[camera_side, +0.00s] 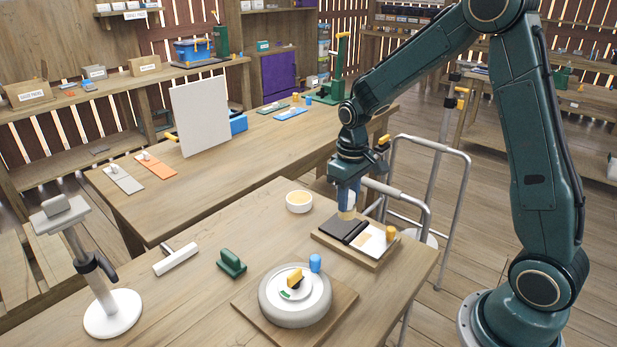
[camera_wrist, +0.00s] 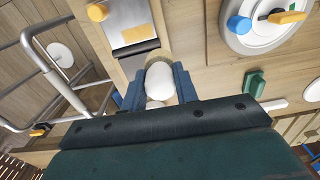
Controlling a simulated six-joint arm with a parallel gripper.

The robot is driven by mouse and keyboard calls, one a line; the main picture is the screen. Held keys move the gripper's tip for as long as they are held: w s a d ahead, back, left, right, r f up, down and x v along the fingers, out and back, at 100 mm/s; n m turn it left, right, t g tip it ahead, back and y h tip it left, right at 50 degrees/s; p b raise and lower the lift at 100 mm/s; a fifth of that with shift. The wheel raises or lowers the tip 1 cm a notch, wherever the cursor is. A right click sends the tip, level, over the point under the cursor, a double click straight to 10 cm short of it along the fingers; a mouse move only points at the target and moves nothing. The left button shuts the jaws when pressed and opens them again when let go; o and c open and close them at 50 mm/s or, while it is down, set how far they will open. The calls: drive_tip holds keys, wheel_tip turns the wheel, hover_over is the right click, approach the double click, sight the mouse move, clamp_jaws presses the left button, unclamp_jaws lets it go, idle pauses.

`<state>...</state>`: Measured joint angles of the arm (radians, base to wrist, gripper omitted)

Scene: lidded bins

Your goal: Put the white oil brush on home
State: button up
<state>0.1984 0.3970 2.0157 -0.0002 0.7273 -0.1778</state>
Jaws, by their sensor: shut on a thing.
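My gripper (camera_side: 347,200) points down over the back edge of a small wooden board with a dark strip and a pale patch (camera_side: 372,242). It is shut on the white oil brush, whose rounded white top (camera_wrist: 159,82) shows between the fingers in the wrist view (camera_wrist: 160,88). In the side view a tan part of the brush (camera_side: 347,214) shows below the fingertips, close to the dark strip. Whether it touches the board cannot be told. No spot marked as home can be made out.
A small cream bowl (camera_side: 299,202) stands left of my gripper. A round grey turntable (camera_side: 296,312), a green block-handled tool (camera_side: 231,263) and a white T-shaped tool (camera_side: 176,259) are on the same table. A metal rail (camera_side: 428,150) stands beyond the table's right edge.

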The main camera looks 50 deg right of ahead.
drive_tip(key=w+a+r+m, duration=0.1)
drive_tip(key=w+a+r, duration=0.2)
drive_tip(key=w, duration=0.4)
drive_tip(key=w+a+r+m, duration=0.1)
drive_tip(key=w+a+r, duration=0.1)
drive_tip(key=w, duration=0.5)
drive_tip(key=w+a+r, duration=0.3)
drive_tip(key=w+a, duration=0.1)
drive_tip(key=w, duration=0.3)
drive_tip(key=shift+w+r+m, duration=0.3)
drive_tip(key=shift+w+m, duration=0.1)
wheel_tip(320, 180, down, 16)
drive_tip(key=shift+r, duration=0.1)
drive_tip(key=shift+f, duration=2.1)
drive_tip(key=shift+f, duration=0.1)
